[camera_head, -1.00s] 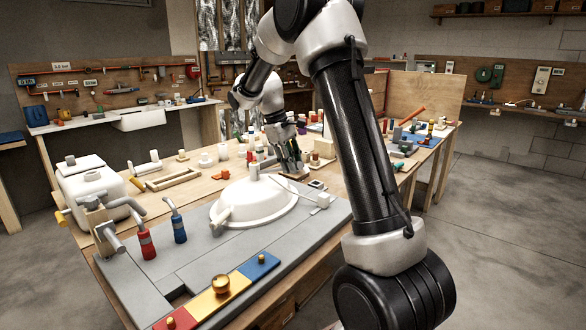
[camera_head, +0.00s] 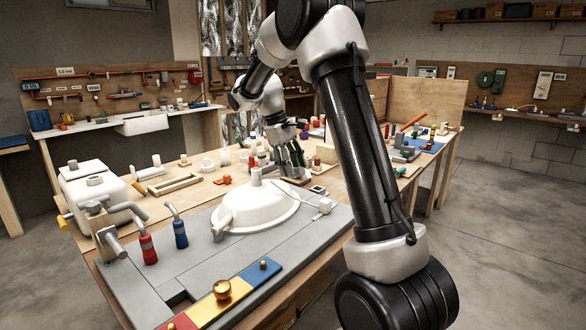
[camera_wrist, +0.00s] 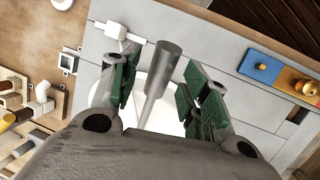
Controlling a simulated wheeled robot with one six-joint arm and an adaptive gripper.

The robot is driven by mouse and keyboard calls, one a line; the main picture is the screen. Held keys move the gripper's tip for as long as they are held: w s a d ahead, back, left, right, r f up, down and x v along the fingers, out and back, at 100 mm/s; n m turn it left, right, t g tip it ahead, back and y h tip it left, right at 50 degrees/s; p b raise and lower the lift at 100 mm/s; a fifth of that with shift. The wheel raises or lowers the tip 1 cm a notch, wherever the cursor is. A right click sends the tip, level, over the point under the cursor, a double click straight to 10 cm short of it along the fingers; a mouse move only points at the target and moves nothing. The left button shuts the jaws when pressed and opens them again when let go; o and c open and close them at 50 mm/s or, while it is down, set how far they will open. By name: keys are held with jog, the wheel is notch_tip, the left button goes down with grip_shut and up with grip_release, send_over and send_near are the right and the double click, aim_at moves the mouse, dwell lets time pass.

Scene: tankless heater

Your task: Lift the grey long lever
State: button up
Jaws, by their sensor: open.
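In the wrist view, a long grey rod (camera_wrist: 158,78) with a thick round end and thinner neck shows between the fingers of my open gripper (camera_wrist: 160,85). It looks like the grey long lever; contact with the fingers is not clear. The white basin (camera_wrist: 152,112) is behind it. In the head view, my gripper (camera_head: 290,160) is just behind the white basin (camera_head: 262,212), beside its upright white post (camera_head: 256,177). I cannot pick out the same rod there with certainty. Another grey bent bar (camera_head: 128,207) is on the bracket at the left, far from my gripper.
A red-handled tap (camera_head: 148,248) and a blue-handled tap (camera_head: 180,234) stand left of the basin. A white block with a thin arm (camera_head: 324,205) is at its right. A red, yellow and blue strip (camera_head: 238,290) lies in front. Small parts crowd the table behind.

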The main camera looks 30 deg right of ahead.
jog(key=v, duration=1.1)
notch_tip(320, 180, down, 5)
jog(key=s+a+m, duration=0.1)
jog(key=s, duration=0.1)
jog(key=s+a+r+m+t+y, duration=0.1)
jog(key=s+t, duration=0.5)
jog(key=s, duration=2.5)
jog(key=shift+s+a+m+y, duration=0.4)
jog(key=shift+a+m+y, duration=0.35)
jog(key=shift+m+y, duration=0.4)
